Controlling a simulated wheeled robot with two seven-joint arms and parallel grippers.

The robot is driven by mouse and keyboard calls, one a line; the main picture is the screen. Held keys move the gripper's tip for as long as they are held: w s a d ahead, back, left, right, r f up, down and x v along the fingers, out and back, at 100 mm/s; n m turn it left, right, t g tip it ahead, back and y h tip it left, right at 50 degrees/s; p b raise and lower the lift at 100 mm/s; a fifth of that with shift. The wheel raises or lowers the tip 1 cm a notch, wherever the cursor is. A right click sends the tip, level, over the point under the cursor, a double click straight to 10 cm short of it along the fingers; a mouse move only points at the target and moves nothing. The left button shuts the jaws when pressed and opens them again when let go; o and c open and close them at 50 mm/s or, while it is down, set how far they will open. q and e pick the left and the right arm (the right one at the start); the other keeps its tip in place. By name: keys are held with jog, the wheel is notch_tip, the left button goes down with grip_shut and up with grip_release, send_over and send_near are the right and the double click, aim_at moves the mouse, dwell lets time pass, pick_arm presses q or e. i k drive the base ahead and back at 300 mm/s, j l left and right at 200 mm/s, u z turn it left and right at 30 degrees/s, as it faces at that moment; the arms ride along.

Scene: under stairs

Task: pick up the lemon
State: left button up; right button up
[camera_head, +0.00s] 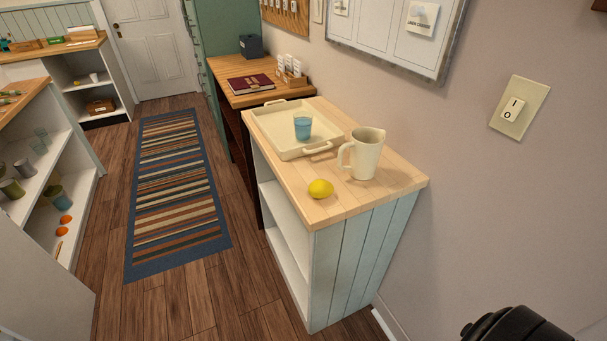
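A yellow lemon (320,189) lies on the wooden top of a pale blue-green cabinet (362,262), close to its front left edge. Nothing touches it. A cream pitcher (366,154) stands behind it to the right. A cream tray (269,123) with a blue cup (303,126) on it lies behind the lemon. A black part of my own body shows at the bottom right corner. No gripper fingers are in view.
A bare strip of wood lies right of the pitcher. A lower wooden desk (232,75) with a dark red book (247,84) stands beyond the cabinet. A striped rug (176,190) covers the floor to the left. White shelves stand further left. A wall with a light switch (519,106) bounds the right.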

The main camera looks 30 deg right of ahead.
aim_at(320, 188)
jog(key=z, duration=0.95)
jog(key=i+j+z, duration=0.15)
jog(key=j+z, duration=0.3)
jog(key=j, duration=0.25)
jog(key=j+z, duration=0.45)
jog(key=j, duration=0.3)
jog(key=j+z, duration=0.45)
jog(key=j, duration=0.3)
